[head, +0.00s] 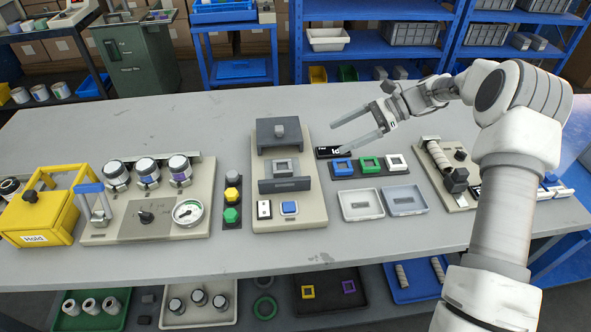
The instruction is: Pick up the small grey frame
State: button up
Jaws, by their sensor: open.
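The small grey frame (283,168) is a square ring that sits in the middle of the beige machine (311,207), between a dark grey block at the back and a dark grey bar in front. My gripper (336,139) is open and empty, its two long grey fingers pointing left. In the picture it is to the right of the grey frame and a little higher, apart from it. Its height above the table cannot be told exactly.
Blue (343,166), green (369,163) and white (395,160) frames lie on a dark strip right of the machine. The table behind the machine is clear.

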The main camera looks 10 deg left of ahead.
jog(key=f, duration=0.2)
jog(key=b, duration=0.1)
send_near(278, 168)
jog(key=shift+s+a+f+m+y, duration=0.15)
jog(key=shift+a+m, duration=0.05)
jog(key=shift+a, duration=0.2)
jog(key=shift+s+a+f+m+y, duration=0.15)
jog(key=shift+a+m, duration=0.05)
jog(key=shift+a, duration=0.2)
jog(key=x, duration=0.2)
jog(key=b+x, duration=0.1)
jog(key=x, duration=0.1)
jog(key=shift+f, duration=0.45)
jog(key=shift+a+f, duration=0.15)
jog(key=shift+a, duration=0.35)
jog(key=shift+c, duration=0.3)
jog(key=c, duration=1.4)
jog(key=shift+o, duration=0.2)
